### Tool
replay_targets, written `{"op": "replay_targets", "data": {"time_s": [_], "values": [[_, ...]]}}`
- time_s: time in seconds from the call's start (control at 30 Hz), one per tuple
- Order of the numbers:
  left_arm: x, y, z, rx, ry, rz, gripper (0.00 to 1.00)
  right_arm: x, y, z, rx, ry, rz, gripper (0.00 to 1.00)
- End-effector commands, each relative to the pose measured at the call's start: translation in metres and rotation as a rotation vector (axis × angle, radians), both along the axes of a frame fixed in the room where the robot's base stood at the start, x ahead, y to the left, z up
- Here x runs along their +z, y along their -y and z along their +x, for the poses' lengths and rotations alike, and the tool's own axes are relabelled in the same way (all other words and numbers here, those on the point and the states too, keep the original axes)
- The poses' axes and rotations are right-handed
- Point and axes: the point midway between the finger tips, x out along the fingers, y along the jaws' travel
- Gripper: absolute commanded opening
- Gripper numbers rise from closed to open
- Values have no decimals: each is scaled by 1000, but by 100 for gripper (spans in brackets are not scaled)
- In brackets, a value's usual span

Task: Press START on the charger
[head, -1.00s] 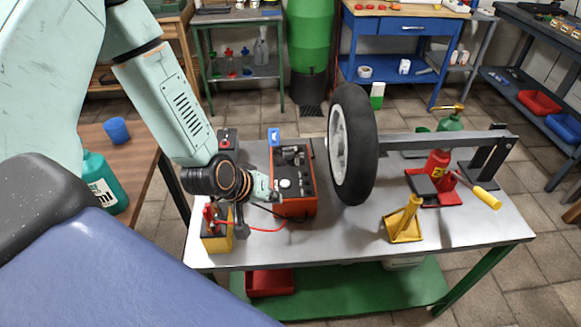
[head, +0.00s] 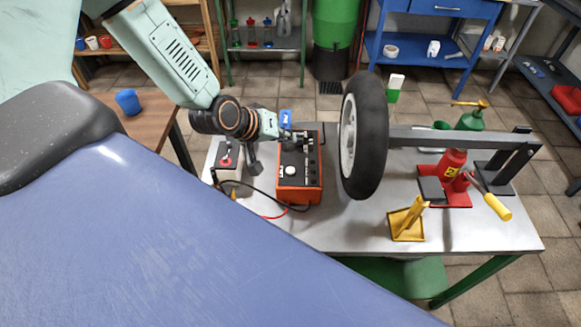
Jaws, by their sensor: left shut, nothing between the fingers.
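The charger (head: 299,192) is an orange box with a dark top panel. It stands on the metal bench, left of the wheel. A round white knob and small dark controls show on its top, but I cannot read a START label. My left gripper (head: 302,137) comes in from the left and is shut and empty. Its fingertips are at the far part of the charger's top panel and hide what lies there. I cannot tell whether they touch it. My right gripper is not in view.
The metal bench (head: 330,232) also holds an upright wheel (head: 366,138), a red bottle jack (head: 452,168), a yellow stand (head: 407,222) and a small box with a red top (head: 228,160). Dark and red cables lie beside the charger. My blue body covers the near left.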

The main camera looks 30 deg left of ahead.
Motion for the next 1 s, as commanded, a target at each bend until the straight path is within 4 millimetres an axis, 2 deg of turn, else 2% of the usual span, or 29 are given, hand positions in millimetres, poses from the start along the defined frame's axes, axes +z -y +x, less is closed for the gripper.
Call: {"op": "replay_targets", "data": {"time_s": [0.37, 1.0], "values": [[-12, 0, 2, 2, 0, 1, 0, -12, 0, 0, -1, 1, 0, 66], [-77, 1, 4, 2, 0, 0, 0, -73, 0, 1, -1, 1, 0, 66]]}}
